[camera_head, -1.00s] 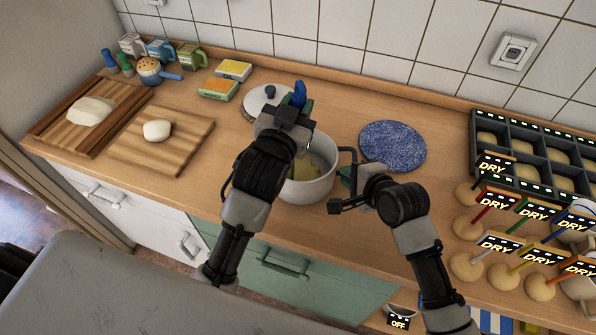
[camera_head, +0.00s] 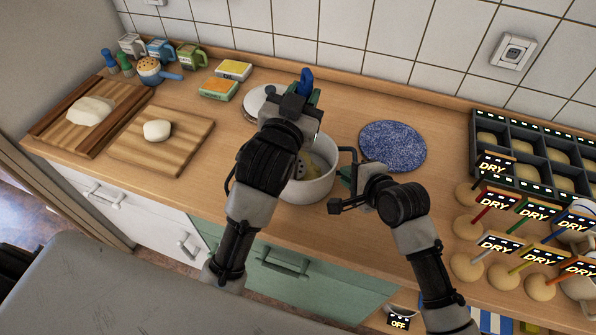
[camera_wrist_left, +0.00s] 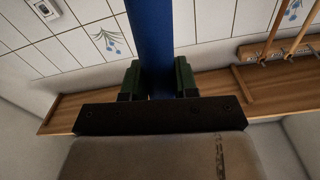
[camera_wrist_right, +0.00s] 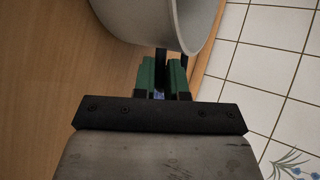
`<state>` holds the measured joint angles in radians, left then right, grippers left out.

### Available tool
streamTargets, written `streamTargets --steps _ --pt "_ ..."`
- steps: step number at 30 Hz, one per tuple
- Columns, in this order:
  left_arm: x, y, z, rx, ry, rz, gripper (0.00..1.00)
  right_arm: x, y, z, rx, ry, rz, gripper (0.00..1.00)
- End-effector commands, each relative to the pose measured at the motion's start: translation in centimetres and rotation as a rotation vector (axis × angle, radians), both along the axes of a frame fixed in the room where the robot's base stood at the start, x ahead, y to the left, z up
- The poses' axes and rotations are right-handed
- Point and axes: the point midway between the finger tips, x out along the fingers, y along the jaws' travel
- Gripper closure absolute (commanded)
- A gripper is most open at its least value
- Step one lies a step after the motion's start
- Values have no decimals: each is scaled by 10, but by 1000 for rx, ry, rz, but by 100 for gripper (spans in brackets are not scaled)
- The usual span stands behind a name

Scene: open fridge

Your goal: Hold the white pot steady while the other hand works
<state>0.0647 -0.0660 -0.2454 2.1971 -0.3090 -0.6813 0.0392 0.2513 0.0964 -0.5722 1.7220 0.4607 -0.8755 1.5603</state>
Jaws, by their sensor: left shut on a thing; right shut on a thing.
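The white pot (camera_head: 312,188) stands on the wooden counter, with yellowish food (camera_head: 322,166) inside, partly hidden by my left arm. My right gripper (camera_head: 346,174) is shut on the pot's dark side handle (camera_head: 347,155). In the right wrist view the green fingers (camera_wrist_right: 162,78) close on that handle beside the pot wall (camera_wrist_right: 150,18). My left gripper (camera_head: 309,97) is above the pot, shut on the blue handle (camera_head: 306,78) of a tool. The blue handle (camera_wrist_left: 150,40) also fills the gap between the fingers in the left wrist view. The tool's lower end is mostly hidden.
A lid (camera_head: 258,100) lies behind the pot, and a blue speckled round mat (camera_head: 392,146) to its right. Cutting boards with dough (camera_head: 157,130) are left. A dark divided tray (camera_head: 540,160) and several round items with "DRY" labels crowd the right.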

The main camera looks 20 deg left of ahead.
Motion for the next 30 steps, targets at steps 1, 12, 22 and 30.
streamTargets --steps 1,12,22,30 --pt "-1 -5 1 -5 -1 -1 100 1 0 3 6 -4 -2 100" --pt "-8 -34 1 -5 1 -2 100 1 1 3 7 -4 -1 100" --pt "-11 -43 1 -7 1 -2 100 0 1 3 7 -4 -1 100" --pt "-11 -43 -5 -8 5 -3 100 0 1 3 7 -3 0 100"
